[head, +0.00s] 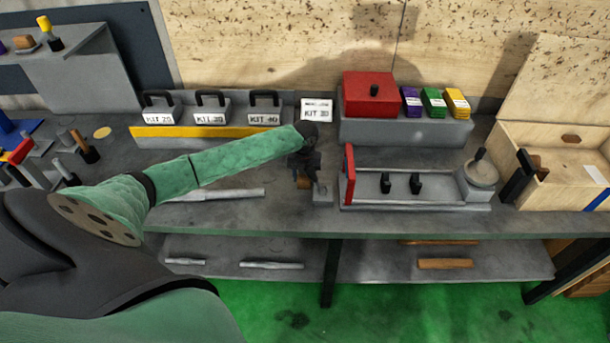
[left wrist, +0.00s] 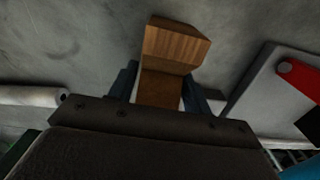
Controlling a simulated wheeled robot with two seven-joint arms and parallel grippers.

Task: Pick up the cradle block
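The cradle block is a small wooden block (left wrist: 172,45) in the left wrist view. Its lower part lies between the two fingers of my left gripper (left wrist: 163,92), and its upper end sticks out beyond them. In the head view my left gripper (head: 304,172) points down at the bench, and a little of the wooden block (head: 304,183) shows below it. The fingers are close along both sides of the block. I cannot tell whether they press on it or whether it rests on the bench. My right gripper is in neither view.
A small grey block (head: 322,194) stands just right of my left gripper. Right of that is a grey fixture with a red end plate (head: 349,176). A grey shaft (head: 232,194) lies to the left. Kit boxes (head: 210,108) stand behind. A wooden box (head: 560,180) is far right.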

